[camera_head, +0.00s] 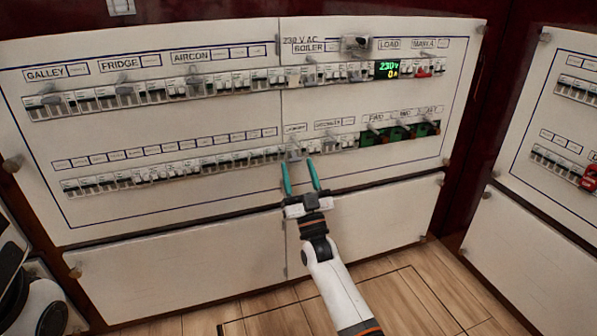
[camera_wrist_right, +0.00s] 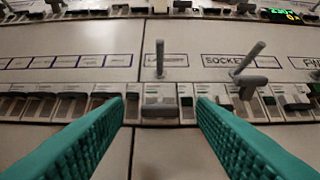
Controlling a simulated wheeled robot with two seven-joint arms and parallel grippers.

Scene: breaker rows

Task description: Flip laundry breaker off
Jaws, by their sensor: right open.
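The laundry breaker (camera_head: 295,154) sits in the lower row of the panel, just right of the panel's centre seam, under its label (camera_head: 295,128). In the right wrist view the laundry breaker (camera_wrist_right: 160,103) is centred, with a wide grey handle bar low on its face. A grey peg (camera_wrist_right: 160,60) stands in front of the label and hides part of the lettering. My right gripper (camera_head: 298,165) has teal fingers, open and empty. Its fingertips (camera_wrist_right: 161,105) lie on either side of the laundry breaker, apart from its handle as far as I can tell. My left gripper is out of view.
The sockets breaker's peg (camera_wrist_right: 248,60) leans just right of laundry. Small breakers (camera_head: 180,168) line the row to the left. Green breakers (camera_head: 400,132) stand at right. The upper row (camera_head: 200,85) has a lit display (camera_head: 387,69). The lower white panel (camera_head: 180,270) is bare.

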